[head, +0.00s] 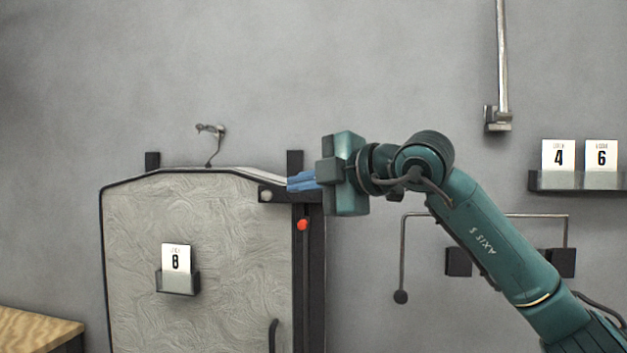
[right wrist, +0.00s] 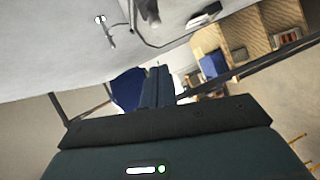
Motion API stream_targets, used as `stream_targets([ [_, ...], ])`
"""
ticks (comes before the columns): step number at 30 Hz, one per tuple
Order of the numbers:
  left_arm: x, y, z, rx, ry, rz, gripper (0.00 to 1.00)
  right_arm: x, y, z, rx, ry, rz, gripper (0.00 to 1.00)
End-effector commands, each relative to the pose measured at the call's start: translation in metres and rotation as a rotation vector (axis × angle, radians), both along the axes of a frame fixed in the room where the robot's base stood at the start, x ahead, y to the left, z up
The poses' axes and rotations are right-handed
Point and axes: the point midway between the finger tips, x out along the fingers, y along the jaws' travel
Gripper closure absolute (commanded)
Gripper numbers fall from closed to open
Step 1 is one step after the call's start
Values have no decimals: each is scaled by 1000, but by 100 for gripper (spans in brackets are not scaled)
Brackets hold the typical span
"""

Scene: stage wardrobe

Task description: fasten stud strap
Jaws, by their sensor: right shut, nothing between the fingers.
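A dark strap (head: 283,196) lies across the top right corner of a grey textured panel (head: 200,225), between the panel and a dark upright post (head: 312,270). A pale round stud (head: 265,195) shows at the strap's left end. I cannot tell whether the stud is pressed home. My right gripper (head: 300,181) is shut and empty, with its blue fingers pointing left just above the strap. I cannot tell whether they touch it. The fingers also show in the right wrist view (right wrist: 158,86). My left gripper is not in view.
A red knob (head: 302,225) sits on the post below the strap. A card marked 8 (head: 176,259) stands in a holder on the panel. A bent rail (head: 403,250) and a shelf with cards (head: 577,181) are on the right wall. A wooden top (head: 35,328) is at lower left.

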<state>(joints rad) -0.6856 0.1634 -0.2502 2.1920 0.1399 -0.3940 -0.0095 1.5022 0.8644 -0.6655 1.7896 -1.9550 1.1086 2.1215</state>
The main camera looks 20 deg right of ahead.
Motion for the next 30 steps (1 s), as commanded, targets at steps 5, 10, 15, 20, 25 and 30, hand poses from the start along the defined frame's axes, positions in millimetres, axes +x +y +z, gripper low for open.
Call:
stream_targets([
  [5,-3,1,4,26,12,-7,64,35,19,-4,-1,3,1,100],
  [10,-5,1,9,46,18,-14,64,65,25,-10,-1,3,-4,100],
  [15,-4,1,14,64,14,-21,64,84,18,-17,-1,2,-2,100],
  [20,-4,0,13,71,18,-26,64,91,16,-20,-2,1,-1,100],
  [25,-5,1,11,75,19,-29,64,92,16,-21,-2,-1,0,100],
  [30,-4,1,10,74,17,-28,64,92,16,-22,-1,0,0,100],
])
